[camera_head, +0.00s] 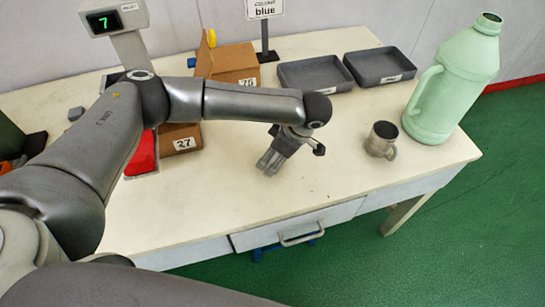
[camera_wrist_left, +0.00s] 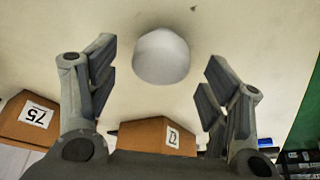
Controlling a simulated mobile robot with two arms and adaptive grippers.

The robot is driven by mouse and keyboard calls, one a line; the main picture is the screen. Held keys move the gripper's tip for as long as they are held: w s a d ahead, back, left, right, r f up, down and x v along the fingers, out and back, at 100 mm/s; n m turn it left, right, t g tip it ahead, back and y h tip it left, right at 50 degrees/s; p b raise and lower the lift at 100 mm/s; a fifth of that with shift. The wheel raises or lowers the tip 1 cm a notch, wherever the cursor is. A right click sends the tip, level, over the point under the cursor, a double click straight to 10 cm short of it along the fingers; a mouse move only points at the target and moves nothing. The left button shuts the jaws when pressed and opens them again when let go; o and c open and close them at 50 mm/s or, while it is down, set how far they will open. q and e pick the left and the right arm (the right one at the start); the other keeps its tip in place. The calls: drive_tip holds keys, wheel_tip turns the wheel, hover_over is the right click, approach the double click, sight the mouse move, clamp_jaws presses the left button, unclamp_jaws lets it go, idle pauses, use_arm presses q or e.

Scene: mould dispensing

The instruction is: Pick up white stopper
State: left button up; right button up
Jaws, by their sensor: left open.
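The white stopper (camera_wrist_left: 161,55) shows in the left wrist view as a smooth rounded white piece on the pale table. It sits in the gap between the two spread fingers, and neither finger touches it. My left gripper (camera_head: 269,163) is open and points down, low over the middle of the table in the head view. I cannot make out the stopper in the head view; the gripper seems to hide it. My right gripper is not in view.
Cardboard boxes (camera_head: 228,62) with number labels stand left and behind my left gripper. Two dark trays (camera_head: 315,75) lie at the back. A metal mug (camera_head: 381,140) and a large green jug (camera_head: 450,85) stand to the right. The front table middle is clear.

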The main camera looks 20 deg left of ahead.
use_arm(q)
drive_tip(key=shift+x, duration=0.9)
drive_tip(key=shift+c, duration=0.5)
drive_tip(key=shift+r, duration=0.1)
drive_tip(key=c, duration=0.8)
drive_tip(key=shift+c, duration=0.2)
